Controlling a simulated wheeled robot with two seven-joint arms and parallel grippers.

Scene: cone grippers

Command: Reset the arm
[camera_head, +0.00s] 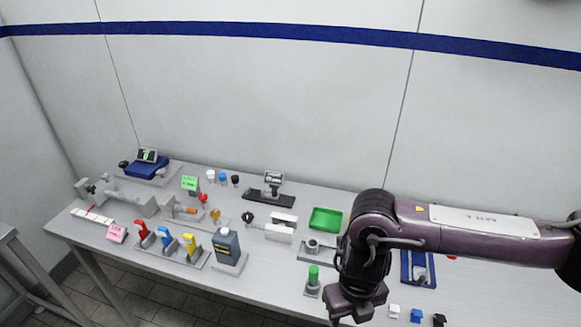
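My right arm (465,233) comes in from the right and reaches over the right part of the table. Its wrist hangs down, with the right gripper (350,310) at the bottom edge of the view, near the table's front. The fingertips are cut off or hidden, so I cannot tell whether it is open or shut, or whether it holds anything. My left arm and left gripper are not in view.
A grey table (110,262) holds several tools and parts. A green tray (325,220) and a green-topped cylinder (313,278) stand left of my wrist. A blue tray (405,268) lies to its right. Small blocks (416,315) sit at the front right. A wall stands behind.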

